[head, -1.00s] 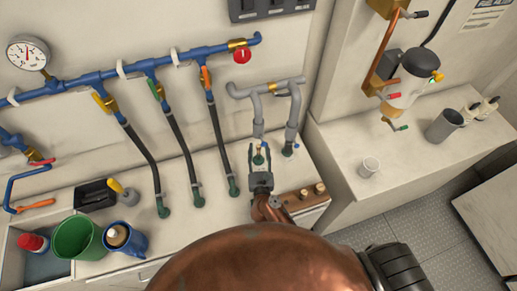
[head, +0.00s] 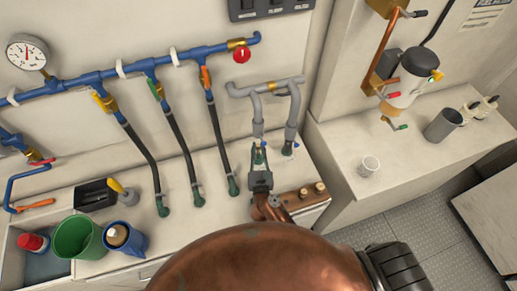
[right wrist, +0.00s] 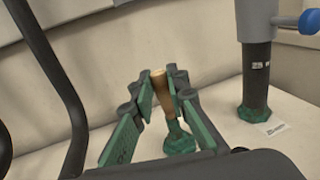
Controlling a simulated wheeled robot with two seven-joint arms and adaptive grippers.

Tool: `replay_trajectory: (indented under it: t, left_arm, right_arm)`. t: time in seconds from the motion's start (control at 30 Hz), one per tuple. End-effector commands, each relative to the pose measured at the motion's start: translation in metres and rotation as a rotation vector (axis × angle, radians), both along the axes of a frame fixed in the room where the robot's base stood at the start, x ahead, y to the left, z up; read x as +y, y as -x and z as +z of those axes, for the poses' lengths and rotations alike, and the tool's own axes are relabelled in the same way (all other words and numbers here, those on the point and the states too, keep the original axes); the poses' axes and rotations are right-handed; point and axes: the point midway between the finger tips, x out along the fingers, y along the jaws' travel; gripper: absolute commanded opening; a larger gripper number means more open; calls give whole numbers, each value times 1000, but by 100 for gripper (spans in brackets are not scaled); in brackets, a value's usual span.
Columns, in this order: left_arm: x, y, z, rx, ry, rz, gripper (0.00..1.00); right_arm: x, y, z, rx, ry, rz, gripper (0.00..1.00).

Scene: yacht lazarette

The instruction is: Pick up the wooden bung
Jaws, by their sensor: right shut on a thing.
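The wooden bung (right wrist: 161,88) is a tan-brown, slim piece that shows between the fingers of my right gripper in the right wrist view. My right gripper (head: 261,174) is shut on it, with its green-padded fingers (right wrist: 162,105) on both sides. In the head view the gripper is over the white counter, left of the two bungs in the wooden rack, and the held bung is hidden or too small to make out. A green fitting (right wrist: 179,139) shows beneath the bung in the wrist view; I cannot tell if they touch. My left gripper is out of view.
Two light bungs (head: 320,187) stand in the wooden rack (head: 312,201). Grey pipes (head: 292,115) rise close behind the gripper. Black hoses (head: 218,138) stand to its left. A green bucket (head: 76,238) and blue jug (head: 124,240) are further left. A small cup (head: 369,166) stands on the right counter.

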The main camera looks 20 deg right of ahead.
Motion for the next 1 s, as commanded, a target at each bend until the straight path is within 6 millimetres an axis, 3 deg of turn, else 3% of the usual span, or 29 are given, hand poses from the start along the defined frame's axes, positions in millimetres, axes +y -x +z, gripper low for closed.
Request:
replay_trajectory:
  t: [0.53, 1.0]
  left_arm:
    - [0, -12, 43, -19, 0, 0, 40]
    - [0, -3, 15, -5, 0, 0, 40]
  right_arm:
    - [1, 3, 40, 0, -2, -1, 5]
    - [28, 126, 30, 4, -2, 0, 5]
